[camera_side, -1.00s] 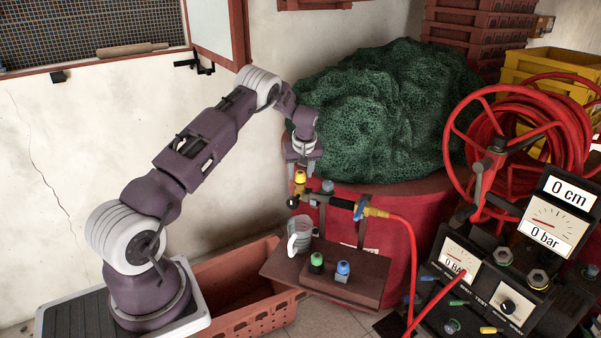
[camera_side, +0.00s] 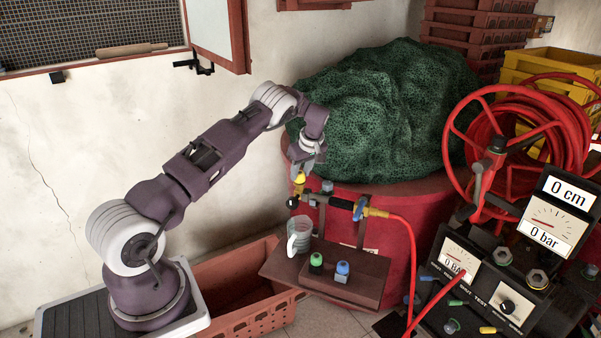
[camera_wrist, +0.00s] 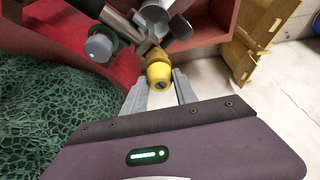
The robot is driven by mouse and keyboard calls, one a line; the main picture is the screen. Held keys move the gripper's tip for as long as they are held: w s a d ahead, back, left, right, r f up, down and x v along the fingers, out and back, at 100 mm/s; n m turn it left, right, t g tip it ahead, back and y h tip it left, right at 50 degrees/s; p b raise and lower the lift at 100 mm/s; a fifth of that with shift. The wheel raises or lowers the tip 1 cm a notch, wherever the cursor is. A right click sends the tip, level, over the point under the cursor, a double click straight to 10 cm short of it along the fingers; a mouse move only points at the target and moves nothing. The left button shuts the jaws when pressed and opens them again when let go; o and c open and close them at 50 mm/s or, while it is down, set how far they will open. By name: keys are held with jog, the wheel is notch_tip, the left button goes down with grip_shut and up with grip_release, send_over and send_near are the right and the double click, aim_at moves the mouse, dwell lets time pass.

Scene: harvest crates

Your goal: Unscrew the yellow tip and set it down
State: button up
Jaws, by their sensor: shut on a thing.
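The yellow tip (camera_side: 299,179) stands at the left end of a dark pipe (camera_side: 335,202) above a small shelf, upright on a dark fitting. My gripper (camera_side: 302,174) comes down on it from above and is shut on it. In the wrist view the yellow tip (camera_wrist: 159,73) sits between my two grey fingers (camera_wrist: 160,88), with a brass-coloured part behind it. The fingers hide part of the tip in the side view, and I cannot see its thread.
A brown shelf (camera_side: 280,263) below holds a clear jug (camera_side: 301,232), a green-topped piece (camera_side: 316,261) and a blue-topped piece (camera_side: 342,270). A red hose (camera_side: 412,250) runs from the pipe's right end. Green netting (camera_side: 385,115) bulges close behind my gripper.

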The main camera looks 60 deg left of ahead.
jog(key=shift+s+n, duration=0.1)
jog(key=shift+n, duration=0.5)
jog(key=shift+g, duration=0.3)
jog(key=shift+n+g, duration=0.3)
jog(key=shift+n, duration=0.5)
jog(key=shift+a+n, duration=0.25)
jog(key=shift+n, duration=0.35)
jog(key=shift+d+n+g, duration=0.3)
